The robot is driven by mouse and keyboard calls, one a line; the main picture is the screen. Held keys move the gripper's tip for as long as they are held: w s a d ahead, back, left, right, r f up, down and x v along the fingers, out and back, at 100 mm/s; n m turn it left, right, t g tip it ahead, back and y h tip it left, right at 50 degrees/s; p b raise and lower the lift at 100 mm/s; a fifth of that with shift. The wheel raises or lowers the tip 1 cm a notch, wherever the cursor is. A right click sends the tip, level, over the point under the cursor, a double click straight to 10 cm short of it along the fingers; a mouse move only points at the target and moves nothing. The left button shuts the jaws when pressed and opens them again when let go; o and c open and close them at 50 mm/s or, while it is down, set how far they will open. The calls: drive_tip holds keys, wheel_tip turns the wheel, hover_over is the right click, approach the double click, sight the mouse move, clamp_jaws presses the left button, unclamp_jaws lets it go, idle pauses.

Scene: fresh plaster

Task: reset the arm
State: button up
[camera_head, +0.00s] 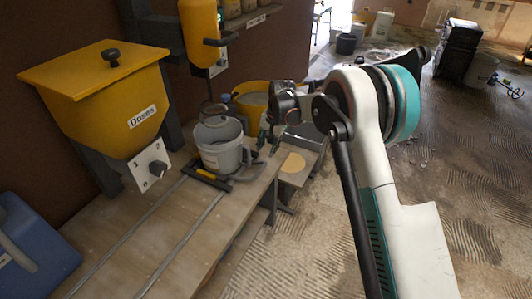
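My arm rises on the right side of the head view, white with teal parts, and bends over at its top. Its dark wrist reaches left over the far end of the wooden bench (150,238). My gripper (269,143) points down there, just right of a grey bucket (221,150). The fingertips are small and dark against the bench clutter, so I cannot tell whether they are open or shut, or whether they touch anything.
A yellow hopper (95,88) labelled "Doses" stands at the left, with a dial plate (146,165) below. A yellow tub (252,100) stands behind the grey bucket. A blue container (30,250) fills the lower left. Black crates (459,48) stand far right. The ridged floor at right looks mostly clear.

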drive_tip(key=shift+r, duration=0.2)
idle(0.3)
drive_tip(key=s+d+r+n+t, duration=0.1)
drive_tip(key=s+d+r, duration=0.4)
drive_tip(key=r, duration=0.3)
drive_tip(key=s+d+r+t, duration=0.1)
drive_tip(key=s+d+r, duration=0.4)
drive_tip(key=s+r, duration=0.15)
drive_tip(key=s+d+r+n+t, duration=0.1)
drive_tip(key=s+d+r, duration=0.4)
drive_tip(key=r, duration=0.4)
drive_tip(key=s+d+n+t, duration=0.1)
drive_tip(key=s+d, duration=0.2)
drive_tip(key=s, duration=0.5)
drive_tip(key=s+d+f+t+h, duration=0.1)
drive_tip(key=s+d, duration=0.3)
drive_tip(key=s, duration=0.5)
drive_tip(key=s+d+f+n+t+h, duration=0.1)
drive_tip(key=s+d, duration=0.3)
drive_tip(key=s, duration=0.4)
drive_tip(key=shift+s+n, duration=0.3)
drive_tip(key=shift+s, duration=0.05)
